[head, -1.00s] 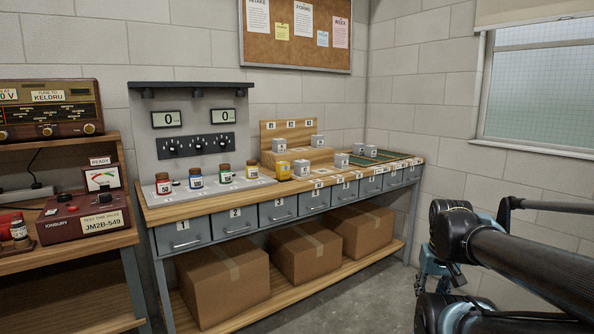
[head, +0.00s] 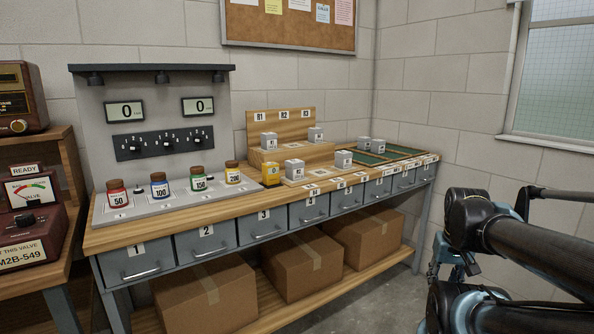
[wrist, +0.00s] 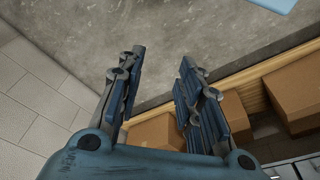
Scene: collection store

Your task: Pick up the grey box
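Several small grey boxes with white labels stand on the wooden bench. Two are on the wooden step, a left grey box (head: 269,141) and a right grey box (head: 315,134). A front grey box (head: 294,169) stands beside the yellow container, and another grey box (head: 343,159) is right of it. Two more, such as this grey box (head: 364,143), are by the green trays. I cannot tell which one the task names. My gripper (wrist: 160,58) is open and empty, pointing over the floor, away from the boxes.
The bench (head: 130,236) has numbered drawers and a lower shelf with brown cartons (head: 300,262). Coloured jars stand on the grey panel (head: 150,212) at left, near a yellow container (head: 271,174). A red meter box (head: 30,235) is at far left.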

